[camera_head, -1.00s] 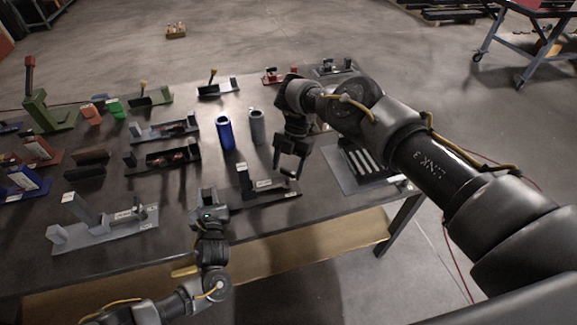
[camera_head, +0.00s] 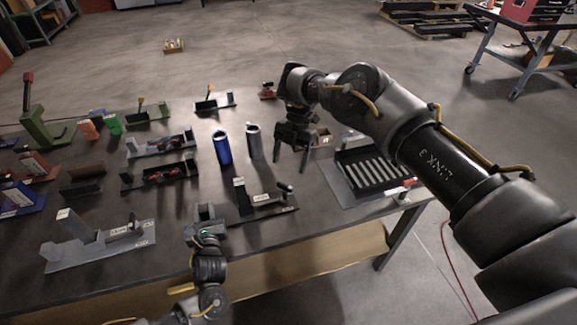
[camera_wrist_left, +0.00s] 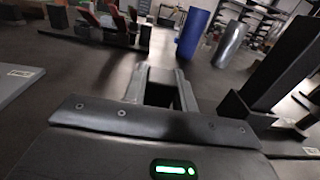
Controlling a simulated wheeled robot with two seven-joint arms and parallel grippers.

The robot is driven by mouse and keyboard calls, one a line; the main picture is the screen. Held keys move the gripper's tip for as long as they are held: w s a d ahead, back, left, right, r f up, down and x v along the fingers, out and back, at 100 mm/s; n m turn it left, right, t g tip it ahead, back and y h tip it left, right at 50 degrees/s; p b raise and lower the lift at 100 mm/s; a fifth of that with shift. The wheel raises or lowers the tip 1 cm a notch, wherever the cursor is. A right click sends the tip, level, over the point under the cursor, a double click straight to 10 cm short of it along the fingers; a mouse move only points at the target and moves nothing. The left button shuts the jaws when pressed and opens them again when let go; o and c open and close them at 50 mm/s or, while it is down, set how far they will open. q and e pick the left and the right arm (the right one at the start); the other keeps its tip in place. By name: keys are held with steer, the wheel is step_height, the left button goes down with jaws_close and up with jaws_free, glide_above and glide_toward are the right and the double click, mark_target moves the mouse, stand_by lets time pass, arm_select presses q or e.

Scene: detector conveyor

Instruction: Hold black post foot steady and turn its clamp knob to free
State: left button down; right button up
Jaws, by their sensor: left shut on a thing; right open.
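The black post foot (camera_head: 262,207) lies on the dark table in the head view, with a short upright and small white labels. Its dark clamp knob (camera_head: 285,187) sticks up at its right end. In the left wrist view the foot's dark upright (camera_wrist_left: 283,65) leans in at the right. My right gripper (camera_head: 291,158) is open and empty, fingers down, behind and above the knob.
A blue cylinder (camera_head: 221,148) and a grey one (camera_head: 254,141) stand behind the foot. A grey post foot (camera_head: 98,245) lies at the left. A black slotted tray (camera_head: 372,172) is at the right. Several other fixtures fill the table's back and left.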

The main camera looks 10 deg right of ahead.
step_height(320, 180, up, 5)
steer(key=t+h, duration=0.3)
glide_above(285, 185)
step_height(285, 185, down, 12)
stand_by(1.0)
steer(key=shift+c, duration=0.4)
